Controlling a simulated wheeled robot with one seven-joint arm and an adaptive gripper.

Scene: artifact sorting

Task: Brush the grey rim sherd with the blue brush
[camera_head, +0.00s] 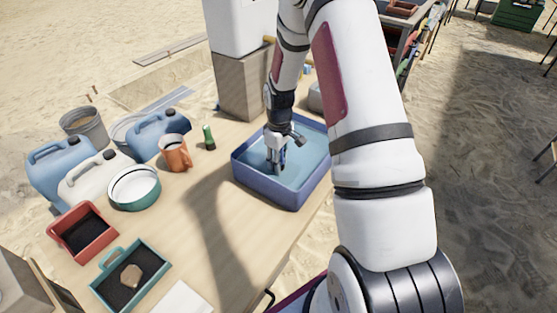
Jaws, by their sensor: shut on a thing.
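My gripper (276,168) points down inside the blue basin (293,202), over or in its pale blue water. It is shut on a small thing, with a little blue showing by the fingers. I cannot tell whether that thing is the blue brush. A brownish-tan sherd (131,275) lies on the dark bed of the teal tray (157,296) at the front left, well away from my gripper. I cannot make out a grey rim sherd anywhere.
An orange mug (175,153), a small green item (208,137), a white-and-green bowl (134,187) and several jerrycans (62,167) stand left of the basin. A red tray (82,232) with a dark bed is beside the teal tray. The tabletop (185,225) is clear in the middle.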

